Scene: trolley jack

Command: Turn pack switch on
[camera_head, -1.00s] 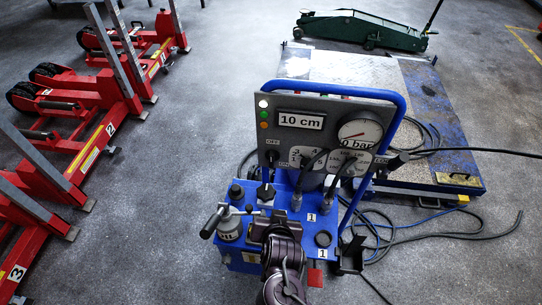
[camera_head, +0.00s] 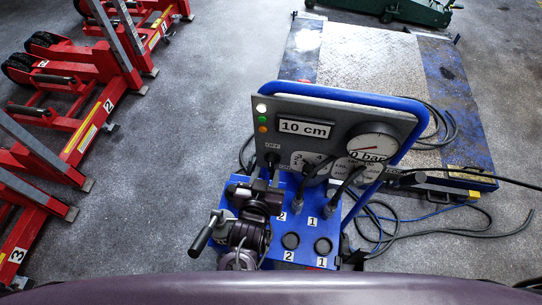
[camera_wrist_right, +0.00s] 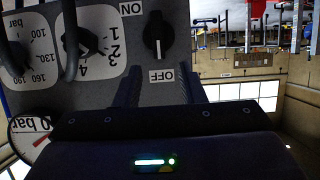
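The pack switch (camera_wrist_right: 158,38) is a black rotary knob on the grey control panel (camera_head: 350,116). In the right wrist view, where the lettering is upside down, its white mark points to the OFF label (camera_wrist_right: 160,76); the ON label (camera_wrist_right: 132,9) is to the side. In the head view the switch (camera_head: 272,158) is small and partly dark against my gripper. My right gripper (camera_wrist_right: 158,88) is open, with its two fingers apart and the knob just beyond their tips, apparently not between them. It shows in the head view (camera_head: 268,180) just below the switch. My left gripper is not in view.
The panel carries a 10 cm display (camera_head: 304,128), a 0 bar gauge (camera_head: 370,146) and another selector (camera_wrist_right: 88,42). A blue handle frame (camera_head: 408,108) surrounds it. Black cables rise beside the switch. Red jacks (camera_head: 85,85) stand left; a platform (camera_head: 365,55) lies behind.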

